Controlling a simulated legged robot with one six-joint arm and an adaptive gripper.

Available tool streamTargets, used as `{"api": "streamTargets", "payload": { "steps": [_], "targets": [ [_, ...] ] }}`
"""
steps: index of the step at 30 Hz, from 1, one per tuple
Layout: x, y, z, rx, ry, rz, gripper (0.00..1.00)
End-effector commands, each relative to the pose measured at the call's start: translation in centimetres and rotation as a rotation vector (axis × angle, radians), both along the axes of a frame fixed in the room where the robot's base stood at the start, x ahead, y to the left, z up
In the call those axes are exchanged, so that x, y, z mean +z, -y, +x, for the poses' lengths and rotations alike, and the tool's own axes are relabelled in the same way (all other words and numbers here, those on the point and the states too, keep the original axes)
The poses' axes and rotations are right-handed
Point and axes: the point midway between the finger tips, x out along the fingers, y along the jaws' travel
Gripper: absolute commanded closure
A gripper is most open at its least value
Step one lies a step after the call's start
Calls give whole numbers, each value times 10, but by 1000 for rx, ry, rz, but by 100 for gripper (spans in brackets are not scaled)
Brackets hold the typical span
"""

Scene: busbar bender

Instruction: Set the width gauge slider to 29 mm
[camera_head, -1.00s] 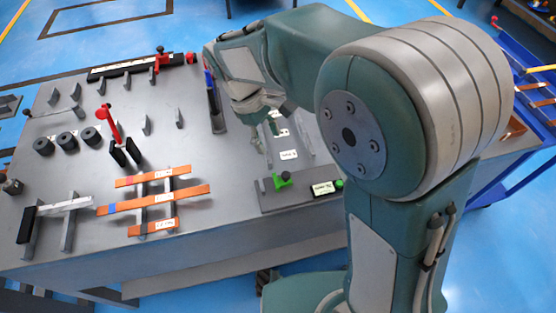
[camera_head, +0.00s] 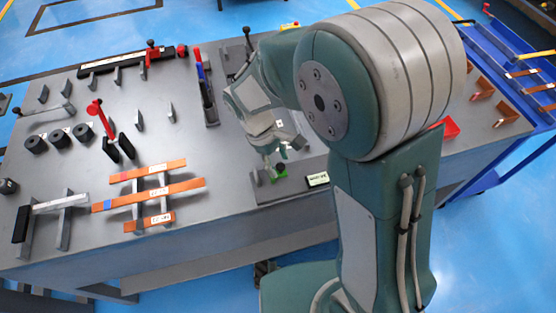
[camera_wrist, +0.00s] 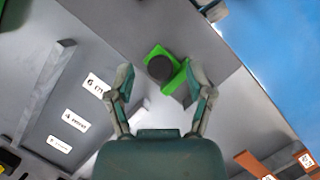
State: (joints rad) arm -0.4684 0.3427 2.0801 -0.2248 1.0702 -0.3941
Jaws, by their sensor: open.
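The green slider (camera_wrist: 182,76) with a round dark knob (camera_wrist: 160,67) sits on the grey gauge plate (camera_wrist: 214,52) in the wrist view. In the head view the green slider (camera_head: 279,171) shows at the table's front edge, partly covered by my gripper. My gripper (camera_wrist: 161,76) is open, with its two fingertips on either side of the slider in the picture. It appears empty; whether a finger touches the slider I cannot tell. In the head view my gripper (camera_head: 270,163) points down over the gauge. White printed labels (camera_wrist: 75,120) lie on the plate; their values are too small to read surely.
Orange busbars (camera_head: 148,195) rest on supports at the front left of the table. A tall holder with red and blue handles (camera_head: 206,90) stands left of my arm. A blue cart (camera_head: 510,70) stands beyond the table.

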Motion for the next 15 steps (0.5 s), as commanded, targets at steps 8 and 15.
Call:
{"api": "streamTargets", "payload": {
  "steps": [8,15],
  "targets": [
    [0,0,0,0,0,0,100],
    [0,3,1,0,-1,0,100]
  ]
}}
